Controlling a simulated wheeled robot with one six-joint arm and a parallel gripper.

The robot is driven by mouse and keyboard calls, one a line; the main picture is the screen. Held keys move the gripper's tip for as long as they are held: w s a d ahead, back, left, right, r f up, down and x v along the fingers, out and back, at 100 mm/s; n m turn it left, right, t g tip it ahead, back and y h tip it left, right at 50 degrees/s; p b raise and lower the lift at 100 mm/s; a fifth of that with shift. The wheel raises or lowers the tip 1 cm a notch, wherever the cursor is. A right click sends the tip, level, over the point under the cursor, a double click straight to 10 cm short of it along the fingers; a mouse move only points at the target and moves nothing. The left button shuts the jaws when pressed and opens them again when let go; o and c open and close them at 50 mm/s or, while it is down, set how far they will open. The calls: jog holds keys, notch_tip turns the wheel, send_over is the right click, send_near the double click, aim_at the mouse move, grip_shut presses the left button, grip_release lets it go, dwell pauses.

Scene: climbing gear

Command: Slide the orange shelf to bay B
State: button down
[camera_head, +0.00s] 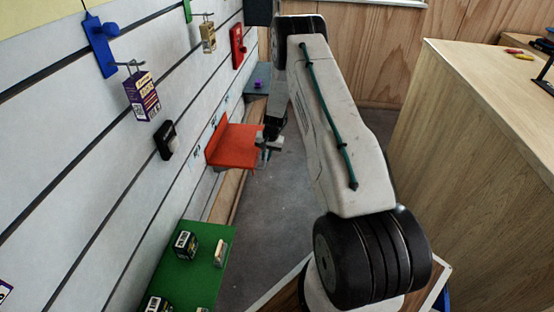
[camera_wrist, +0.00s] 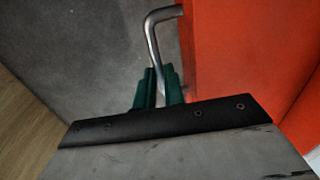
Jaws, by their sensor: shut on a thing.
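The orange shelf (camera_head: 234,147) is mounted on the slatted wall in the head view, left of my arm. It fills the right of the wrist view (camera_wrist: 245,50). A bent metal handle (camera_wrist: 152,38) stands at the shelf's edge. My gripper (camera_head: 266,149) is at the shelf's right edge in the head view. In the wrist view, its green fingers (camera_wrist: 158,88) are shut on the handle's straight part. Small dark marks are on the wall by the shelf, too small to read, so I cannot tell which is bay B.
A green shelf (camera_head: 222,243) with several small boxes is nearer along the wall. A grey shelf (camera_head: 258,79) with a purple item is farther back. Hooks with hanging boxes (camera_head: 143,96) stick out from the wall. A wooden counter (camera_head: 480,120) stands on the right.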

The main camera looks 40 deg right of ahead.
jog(key=shift+w+d, duration=0.15)
jog(key=c, duration=1.5)
grip_release()
notch_tip(320, 180, up, 8)
jog(key=s, duration=0.1)
jog(key=shift+d+f, duration=0.15)
jog(key=shift+d, duration=0.25)
jog(key=shift+s, duration=0.1)
